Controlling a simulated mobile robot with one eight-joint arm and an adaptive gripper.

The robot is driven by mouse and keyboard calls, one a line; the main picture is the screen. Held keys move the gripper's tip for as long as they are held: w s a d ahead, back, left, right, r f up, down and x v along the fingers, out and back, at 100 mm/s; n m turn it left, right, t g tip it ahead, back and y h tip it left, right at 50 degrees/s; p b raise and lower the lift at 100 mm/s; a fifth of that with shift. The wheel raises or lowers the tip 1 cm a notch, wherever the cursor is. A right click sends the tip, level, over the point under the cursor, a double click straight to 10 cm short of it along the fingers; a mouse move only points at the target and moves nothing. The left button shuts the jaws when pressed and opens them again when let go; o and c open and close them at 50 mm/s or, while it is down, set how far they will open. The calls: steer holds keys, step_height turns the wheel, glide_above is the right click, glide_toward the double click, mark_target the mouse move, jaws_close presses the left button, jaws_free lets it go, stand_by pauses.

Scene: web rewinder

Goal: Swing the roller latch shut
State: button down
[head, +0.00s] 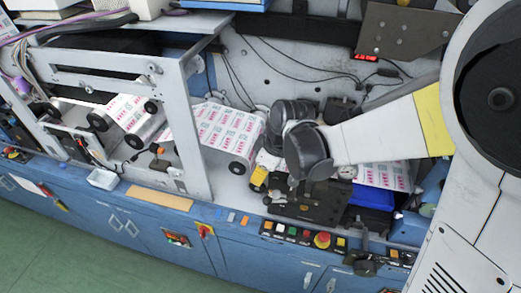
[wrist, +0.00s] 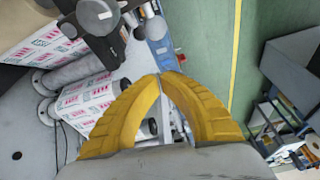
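My gripper shows in the wrist view as two curved yellow fingers (wrist: 161,76) whose tips meet, with nothing clearly held between the tips. In the head view only a bit of yellow finger (head: 258,178) shows below my dark wrist joints, beside the printed web. Dark and grey metal fittings with a round black knob (wrist: 138,33) lie beyond the fingertips in the wrist view, apart from them as far as I can tell. I cannot tell for sure which part is the roller latch. In the head view my arm hides much of that area.
Printed white web (head: 232,130) runs over rollers (head: 238,168) left of my gripper. A white frame (head: 190,125) stands further left. A control panel with a red stop button (head: 322,240) lines the blue cabinet's front edge. Green floor (head: 60,240) is clear in front.

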steer(key=shift+s+d+f, duration=0.35)
steer(key=shift+d+f, duration=0.25)
steer(key=shift+f, duration=0.15)
steer(key=shift+s+d+f, duration=0.3)
steer(key=shift+d+f, duration=0.3)
steer(key=shift+f, duration=0.1)
steer(key=shift+s+d, duration=0.1)
steer(key=shift+s, duration=0.05)
steer(key=shift+s+d+n, duration=0.1)
steer(key=shift+s+n, duration=0.1)
steer(key=shift+n, duration=0.2)
